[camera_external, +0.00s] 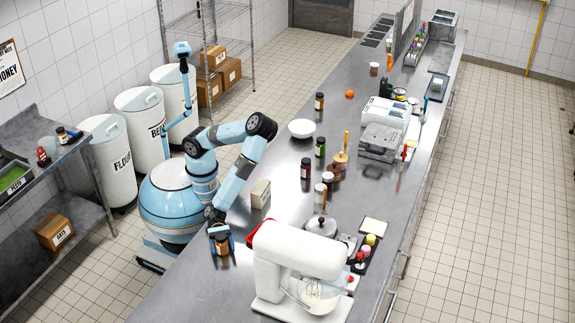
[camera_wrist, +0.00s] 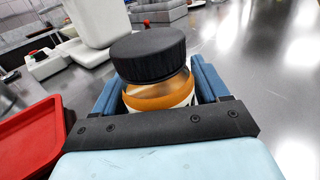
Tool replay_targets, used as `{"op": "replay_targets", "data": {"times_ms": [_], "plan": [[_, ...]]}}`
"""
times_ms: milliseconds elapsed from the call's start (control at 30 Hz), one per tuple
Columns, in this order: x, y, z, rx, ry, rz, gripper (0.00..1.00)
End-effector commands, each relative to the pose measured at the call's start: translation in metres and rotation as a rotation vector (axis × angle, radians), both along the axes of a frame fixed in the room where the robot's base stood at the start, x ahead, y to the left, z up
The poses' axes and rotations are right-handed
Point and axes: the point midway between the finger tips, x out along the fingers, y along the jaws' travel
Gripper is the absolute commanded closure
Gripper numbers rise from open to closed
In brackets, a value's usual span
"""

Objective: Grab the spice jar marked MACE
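A jar with a black ribbed lid and orange-brown contents (camera_external: 222,246) is at the near left edge of the steel counter. In the wrist view the same jar (camera_wrist: 158,88) fills the middle, and its label is mostly hidden, with no readable name. My gripper (camera_external: 220,240) has its blue fingers on both sides of this jar, and they appear to press on it. I cannot tell whether the jar touches the counter. Other jars stand farther along: a dark-lidded one (camera_external: 306,168), a green one (camera_external: 320,147) and a brown one (camera_external: 319,102). No jar shows a readable MACE.
A white stand mixer (camera_external: 300,262) stands close to the right of my gripper. A red tray (camera_wrist: 30,140) is at the left in the wrist view. A beige box (camera_external: 260,194), a white bowl (camera_external: 301,128) and a scale (camera_external: 381,142) stand farther back. The near counter corner is clear.

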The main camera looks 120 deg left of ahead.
Motion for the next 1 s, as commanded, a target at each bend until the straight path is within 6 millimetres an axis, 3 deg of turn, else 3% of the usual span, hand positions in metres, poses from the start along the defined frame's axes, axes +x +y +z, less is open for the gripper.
{"op": "replay_targets", "data": {"times_ms": [67, 467, 767, 1000], "plan": [[0.0, 0.0, 0.0, 0.0, 0.0, 0.0, 0.34], [0.0, 0.0, 0.0, 0.0, 0.0, 0.0, 0.73], [0.0, 0.0, 0.003, -0.001, -0.001, 0.0, 0.74], [0.001, 0.001, 0.033, -0.002, -0.003, 0.001, 0.74]]}}
